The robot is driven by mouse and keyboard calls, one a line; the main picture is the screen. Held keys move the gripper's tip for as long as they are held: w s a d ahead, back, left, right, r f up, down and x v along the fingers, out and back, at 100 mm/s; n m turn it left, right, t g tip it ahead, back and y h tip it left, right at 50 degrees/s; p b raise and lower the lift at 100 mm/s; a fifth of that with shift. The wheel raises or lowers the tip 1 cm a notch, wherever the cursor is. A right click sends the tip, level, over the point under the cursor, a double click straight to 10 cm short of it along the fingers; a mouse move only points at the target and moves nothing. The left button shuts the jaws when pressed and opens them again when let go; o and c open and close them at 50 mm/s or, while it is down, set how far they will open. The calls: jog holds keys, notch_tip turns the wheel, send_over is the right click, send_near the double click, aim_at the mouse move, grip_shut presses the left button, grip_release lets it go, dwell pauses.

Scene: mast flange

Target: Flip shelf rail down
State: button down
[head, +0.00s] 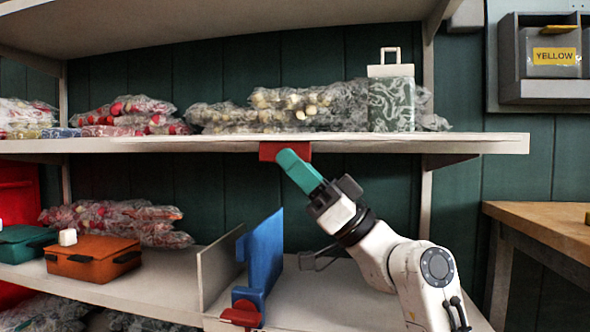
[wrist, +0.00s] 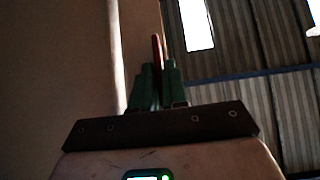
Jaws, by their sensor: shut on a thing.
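My gripper (head: 292,160), with teal fingers, reaches up to the front edge of the upper white shelf (head: 470,142). It is shut on a red tab (head: 268,151) at that edge. The wrist view shows the green fingers (wrist: 155,78) on either side of a thin red piece (wrist: 156,46), beside a pale surface. The fingers hide part of the tab in the head view. I cannot clearly make out a separate rail, or whether the tab is part of one.
Clear bags (head: 300,105) and a green patterned case (head: 392,104) sit on the upper shelf. Below are an orange case (head: 92,262), a blue upright panel (head: 262,255) with a red piece (head: 240,317) at its foot, and a grey divider (head: 218,270). A wooden table (head: 540,212) stands right.

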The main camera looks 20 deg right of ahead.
jog(key=shift+w+f+n+g+y, duration=0.1)
jog(key=shift+f+n+g+y, duration=0.1)
jog(key=shift+n+g+y, duration=0.3)
jog(key=c, duration=1.2)
grip_release()
jog(key=shift+c, duration=0.2)
jog(key=p+v, duration=0.1)
jog(key=v, duration=1)
jog(key=shift+r, duration=0.1)
